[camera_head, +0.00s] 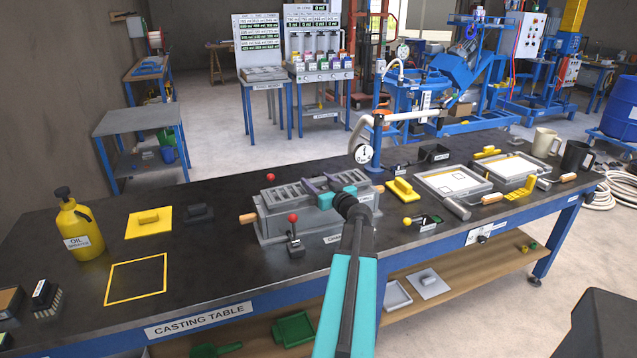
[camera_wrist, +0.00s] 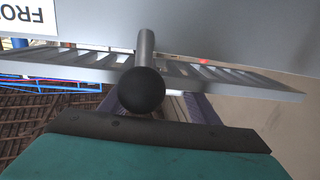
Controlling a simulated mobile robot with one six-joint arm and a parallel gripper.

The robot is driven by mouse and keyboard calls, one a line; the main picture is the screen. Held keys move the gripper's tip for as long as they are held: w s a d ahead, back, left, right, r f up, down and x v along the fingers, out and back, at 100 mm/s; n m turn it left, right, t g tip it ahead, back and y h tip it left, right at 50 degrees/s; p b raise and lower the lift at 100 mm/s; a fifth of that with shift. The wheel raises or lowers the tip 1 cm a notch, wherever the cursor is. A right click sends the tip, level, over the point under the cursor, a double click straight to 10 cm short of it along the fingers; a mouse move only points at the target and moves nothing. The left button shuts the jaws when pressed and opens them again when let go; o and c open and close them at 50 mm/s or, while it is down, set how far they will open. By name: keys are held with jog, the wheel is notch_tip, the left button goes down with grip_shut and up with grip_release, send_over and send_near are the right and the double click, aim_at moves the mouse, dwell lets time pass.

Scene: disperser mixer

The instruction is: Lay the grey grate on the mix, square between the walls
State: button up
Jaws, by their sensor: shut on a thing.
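The grey slotted grate (camera_head: 288,193) is at the top of the grey box-shaped mould (camera_head: 285,225) on the casting table. My gripper (camera_head: 320,183) is over the middle of the grate, its purple-grey fingers shut on it. In the wrist view the grate (camera_wrist: 235,82) runs across the picture as a slotted bar, tilted in that view. A grey rod with a black ball end (camera_wrist: 141,92) stands in front of it. The mix is hidden. I cannot tell whether the grate touches the mould's walls or is square between them.
A red-knobbed lever (camera_head: 293,220) stands in front of the mould. A dial gauge on a blue post (camera_head: 376,145) stands close behind right. Wooden handles (camera_head: 248,218) stick out at the mould's ends.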

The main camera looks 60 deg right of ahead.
jog(key=shift+a+f, duration=0.1)
jog(key=shift+f, duration=0.35)
jog(key=o, duration=1.7)
jog(key=shift+f, duration=0.1)
jog(key=shift+c, duration=0.2)
jog(key=shift+w+r+p, duration=0.1)
jog(key=shift+r+p, duration=0.25)
jog(key=shift+p, duration=0.25)
jog(key=shift+r+p, duration=0.35)
jog(key=shift+p, duration=0.45)
jog(key=b+v, duration=0.3)
jog(key=v, duration=0.8)
jog(key=shift+s+r, duration=0.25)
jog(key=shift+s, duration=0.2)
